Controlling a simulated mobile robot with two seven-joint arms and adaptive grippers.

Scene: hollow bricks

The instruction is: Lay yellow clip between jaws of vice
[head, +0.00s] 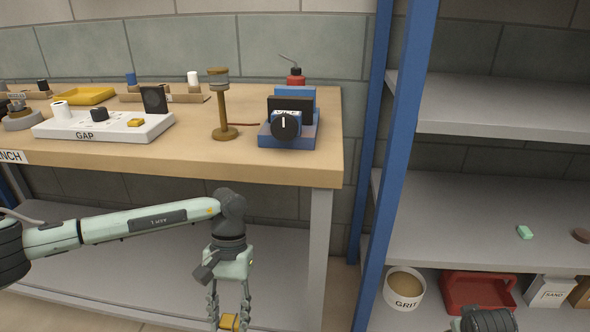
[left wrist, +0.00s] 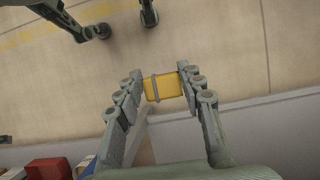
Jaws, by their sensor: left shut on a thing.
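My left gripper (head: 229,320) hangs low in front of the workbench, fingers pointing down. It is shut on the yellow clip (head: 228,322), well below the bench top. In the left wrist view, the clip (left wrist: 162,87) is a yellow block with a grey band, held between the two fingertips (left wrist: 161,88). The blue vice (head: 289,136) stands on the bench near its right end, with dark jaw parts and a round black knob facing me. The gap between its jaws is hard to see from here. My right gripper is not recognisable in either view.
A brown post stand (head: 222,112) is just left of the vice, and a red can (head: 295,77) behind it. A white "GAP" block (head: 104,126) with small parts stands further left. The bench's front edge (head: 200,169) and a blue shelf post (head: 395,140) are nearby obstacles.

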